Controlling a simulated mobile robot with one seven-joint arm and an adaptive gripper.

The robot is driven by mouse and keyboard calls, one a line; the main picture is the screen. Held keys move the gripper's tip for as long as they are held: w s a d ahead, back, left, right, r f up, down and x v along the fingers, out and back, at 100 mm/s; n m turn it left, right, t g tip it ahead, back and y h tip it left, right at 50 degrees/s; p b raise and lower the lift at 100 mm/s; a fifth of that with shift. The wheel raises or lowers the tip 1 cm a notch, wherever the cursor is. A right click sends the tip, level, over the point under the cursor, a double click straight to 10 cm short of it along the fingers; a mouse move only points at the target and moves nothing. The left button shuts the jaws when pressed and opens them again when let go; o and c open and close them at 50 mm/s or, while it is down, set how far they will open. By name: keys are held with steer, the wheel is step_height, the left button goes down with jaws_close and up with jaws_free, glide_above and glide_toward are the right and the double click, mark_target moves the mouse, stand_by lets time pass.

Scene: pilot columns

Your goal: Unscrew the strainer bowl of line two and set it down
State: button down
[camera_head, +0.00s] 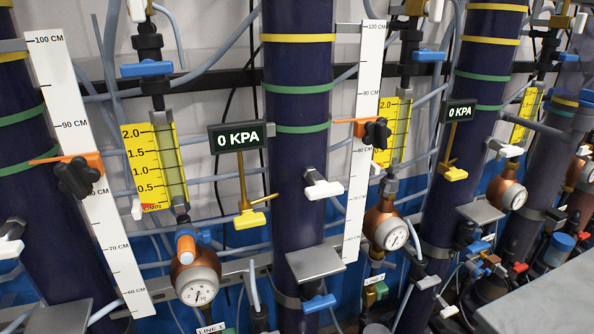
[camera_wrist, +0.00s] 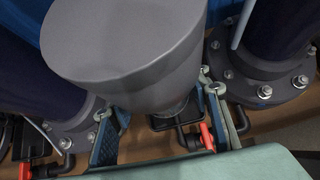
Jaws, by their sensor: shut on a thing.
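A large smooth grey tapered bowl-shaped body (camera_wrist: 135,60) fills the upper middle of the wrist view, its flat round end towards the camera. I take it for the strainer bowl. My gripper (camera_wrist: 162,122) has one blue-padded finger on each side of its narrower lower part and is shut on it. The contact is partly hidden by the bowl. Whether the bowl is still joined to its line does not show. In the head view my gripper is not seen. A label that seems to read LINE 2 (camera_head: 375,280) hangs below the middle gauge (camera_head: 390,234).
Dark blue columns (camera_head: 298,110) stand close together, with bolted flanges (camera_wrist: 268,88) at their feet. Red valve handles (camera_wrist: 207,137) sit close to my fingers. Grey shelves (camera_head: 314,262) jut from the columns. A flat grey surface (camera_head: 545,300) lies at the lower right.

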steer(key=shift+a+f+m+h+b, duration=0.1)
steer(key=shift+f+m+h+b, duration=0.25)
steer(key=shift+b, duration=0.3)
steer(key=shift+r, duration=0.1)
steer(key=shift+r+m+h+b, duration=0.15)
steer(key=shift+m+h+b, duration=0.1)
steer(key=shift+m+b, duration=0.3)
steer(key=c, duration=1)
jaws_free()
steer(key=shift+r, duration=0.1)
steer(key=n+y, duration=0.2)
steer(key=n, duration=0.1)
steer(key=shift+d+n+g+y+p, duration=0.25)
steer(key=shift+n+g+y+p, duration=0.05)
steer(key=shift+y+p, duration=0.1)
steer(key=shift+a+n+g+y, duration=0.1)
steer(key=shift+n+g+y, duration=0.2)
steer(key=shift+n, duration=0.2)
